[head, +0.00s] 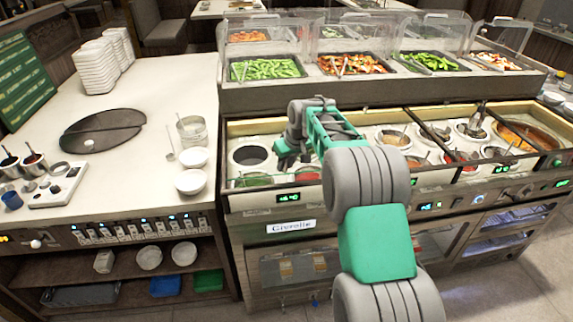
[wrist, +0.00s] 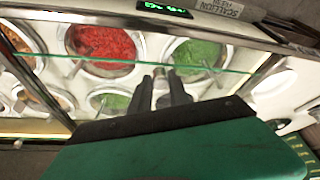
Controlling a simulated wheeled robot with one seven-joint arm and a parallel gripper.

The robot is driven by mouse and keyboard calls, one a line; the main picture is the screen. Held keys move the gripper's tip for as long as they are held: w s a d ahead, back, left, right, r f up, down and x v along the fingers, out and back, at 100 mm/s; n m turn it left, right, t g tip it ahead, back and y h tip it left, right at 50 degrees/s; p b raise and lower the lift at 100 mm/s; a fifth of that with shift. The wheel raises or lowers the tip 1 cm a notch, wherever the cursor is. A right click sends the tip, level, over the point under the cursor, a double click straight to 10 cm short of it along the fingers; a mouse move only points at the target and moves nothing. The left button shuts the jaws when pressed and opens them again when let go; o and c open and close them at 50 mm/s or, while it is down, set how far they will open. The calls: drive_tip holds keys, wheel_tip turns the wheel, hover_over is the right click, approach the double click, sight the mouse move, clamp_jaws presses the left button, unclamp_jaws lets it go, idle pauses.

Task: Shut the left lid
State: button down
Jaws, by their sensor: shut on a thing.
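My gripper (head: 285,160) reaches down over that section from the right. In the wrist view my gripper (wrist: 160,78) has its dark fingers close together at the green edge, with a small brownish piece between the tips. The fingers are shut on the lid there. The exact grip is partly hidden, and how far the lid stands open is unclear.
A red sauce well (wrist: 103,43) and a green one (wrist: 200,52) show beneath the glass. A dark-rimmed round pot (head: 250,155) sits behind the lid. Vegetable trays (head: 265,69) stand on the raised shelf behind. White bowls (head: 193,182) stand on the left counter.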

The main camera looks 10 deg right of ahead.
drive_tip(key=shift+d+r, duration=0.1)
drive_tip(key=c, duration=1.5)
unclamp_jaws()
drive_tip(key=v, duration=0.7)
drive_tip(key=shift+s+r+b, duration=0.15)
drive_tip(key=shift+r+b, duration=0.2)
drive_tip(key=shift+c, duration=0.5)
